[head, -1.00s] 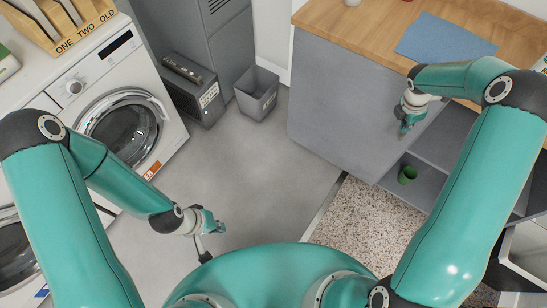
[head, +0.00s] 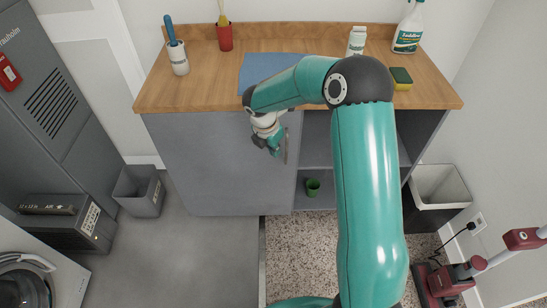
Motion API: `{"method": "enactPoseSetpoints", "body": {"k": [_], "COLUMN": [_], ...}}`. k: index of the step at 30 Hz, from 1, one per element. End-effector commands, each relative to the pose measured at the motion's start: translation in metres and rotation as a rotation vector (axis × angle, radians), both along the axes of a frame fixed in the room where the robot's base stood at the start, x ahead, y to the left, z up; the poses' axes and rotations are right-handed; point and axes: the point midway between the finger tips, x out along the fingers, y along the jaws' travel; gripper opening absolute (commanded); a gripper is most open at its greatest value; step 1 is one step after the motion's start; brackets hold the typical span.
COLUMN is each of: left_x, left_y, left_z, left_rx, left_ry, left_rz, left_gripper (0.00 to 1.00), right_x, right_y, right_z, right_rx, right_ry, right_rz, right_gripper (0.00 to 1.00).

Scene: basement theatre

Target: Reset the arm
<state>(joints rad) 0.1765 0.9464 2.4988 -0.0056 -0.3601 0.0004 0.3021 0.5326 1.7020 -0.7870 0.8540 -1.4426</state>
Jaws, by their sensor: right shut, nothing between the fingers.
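My right arm reaches up from the lower middle of the head view. Its gripper (head: 273,146) is shut and empty, hanging in front of the grey cabinet below the wooden worktop's front edge. I cannot tell how far it is from the cabinet front. My left gripper is out of the picture.
The wooden worktop (head: 200,92) holds a blue mat (head: 262,70), a red cup (head: 224,40), a white pot (head: 179,62), a spray bottle (head: 408,28) and a sponge (head: 401,78). A green cup (head: 313,187) is on the open shelf. Bins flank the cabinet. Grey floor (head: 205,255) is clear.

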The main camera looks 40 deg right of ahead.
Motion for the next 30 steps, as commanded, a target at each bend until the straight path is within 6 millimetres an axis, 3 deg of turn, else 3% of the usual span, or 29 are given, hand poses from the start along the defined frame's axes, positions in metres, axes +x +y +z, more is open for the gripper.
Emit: {"method": "enactPoseSetpoints", "body": {"k": [4, 11, 14, 17, 20, 24, 28, 30], "left_x": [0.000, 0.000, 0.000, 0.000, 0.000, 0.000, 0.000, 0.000], "left_y": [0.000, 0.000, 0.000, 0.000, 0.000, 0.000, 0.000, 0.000], "left_z": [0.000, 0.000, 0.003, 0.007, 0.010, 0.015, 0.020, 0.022], "left_rx": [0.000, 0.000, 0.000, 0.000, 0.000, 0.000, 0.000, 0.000], "left_ry": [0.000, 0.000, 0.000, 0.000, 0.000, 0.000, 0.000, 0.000], "left_rz": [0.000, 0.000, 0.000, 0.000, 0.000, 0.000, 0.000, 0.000], "left_gripper": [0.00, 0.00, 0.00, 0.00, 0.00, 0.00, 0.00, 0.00], "right_x": [-0.001, -0.001, 0.000, -0.008, -0.032, -0.078, -0.134, -0.168], "right_y": [0.006, 0.009, 0.017, 0.035, 0.066, 0.135, 0.210, 0.249], "right_z": [0.019, 0.028, 0.021, 0.000, -0.033, -0.087, -0.128, -0.143], "right_rx": [0.000, 0.001, 0.007, 0.026, 0.083, 0.232, 0.377, 0.437], "right_ry": [0.001, 0.002, 0.020, 0.082, 0.176, 0.265, 0.308, 0.327], "right_rz": [0.003, 0.006, 0.022, 0.056, 0.087, 0.036, -0.212, -0.441], "right_gripper": [0.00, 0.00, 0.00, 0.00, 0.00, 0.00, 0.00, 0.00]}}
